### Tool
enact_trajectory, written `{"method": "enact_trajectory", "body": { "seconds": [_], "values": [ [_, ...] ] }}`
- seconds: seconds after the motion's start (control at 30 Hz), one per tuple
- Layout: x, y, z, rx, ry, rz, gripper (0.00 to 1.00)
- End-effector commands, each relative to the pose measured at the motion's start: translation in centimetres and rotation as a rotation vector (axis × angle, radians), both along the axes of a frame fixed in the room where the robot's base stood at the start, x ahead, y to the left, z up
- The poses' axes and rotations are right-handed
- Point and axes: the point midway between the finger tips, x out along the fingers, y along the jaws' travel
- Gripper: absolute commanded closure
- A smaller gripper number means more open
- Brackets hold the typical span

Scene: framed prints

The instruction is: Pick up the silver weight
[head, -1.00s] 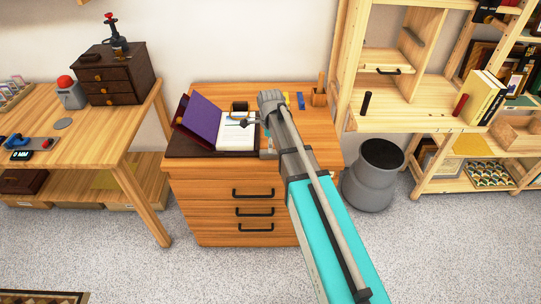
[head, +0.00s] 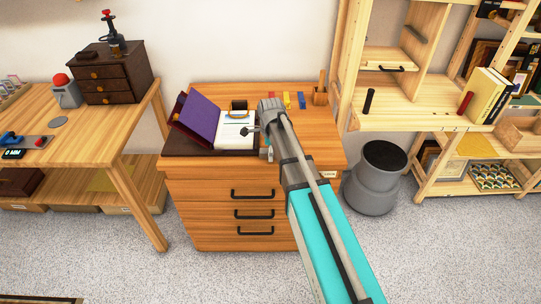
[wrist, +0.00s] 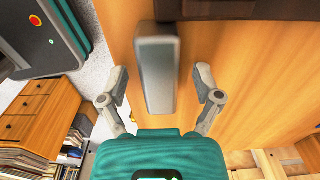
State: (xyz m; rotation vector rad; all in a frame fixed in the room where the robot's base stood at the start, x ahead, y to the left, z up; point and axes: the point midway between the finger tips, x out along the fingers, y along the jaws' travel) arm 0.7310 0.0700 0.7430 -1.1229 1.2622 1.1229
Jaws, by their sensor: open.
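The silver weight (wrist: 155,75) is a plain grey bar-shaped block on the wooden desk top, seen from above in the wrist view. My gripper (wrist: 161,82) is open, with one finger to each side of the weight and gaps between. The weight's near end is close to the gripper's teal body. In the head view, my gripper (head: 257,136) is over the desk beside the open book and is mostly hidden by my own wrist. A small grey patch there may be the weight, but I cannot tell.
The open book with a purple cover (head: 201,117) lies on a dark board at the desk's left. Small coloured blocks (head: 286,100) and a wooden holder (head: 320,95) stand at the back right. A grey bin (head: 376,175) is right of the desk (head: 210,190).

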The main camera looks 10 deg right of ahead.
Motion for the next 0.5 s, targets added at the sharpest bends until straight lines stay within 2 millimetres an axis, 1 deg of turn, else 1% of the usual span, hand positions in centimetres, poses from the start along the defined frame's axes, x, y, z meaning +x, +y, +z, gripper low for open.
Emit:
{"method": "enact_trajectory", "body": {
  "seconds": [0.43, 0.47, 0.5],
  "values": [
    [0.0, -0.02, 0.04, 0.0, 0.0, 0.0, 0.17],
    [0.0, -0.02, 0.04, 0.0, 0.0, 0.0, 0.19],
    [0.0, -0.02, 0.04, 0.0, 0.0, 0.0, 0.26]
  ]
}}
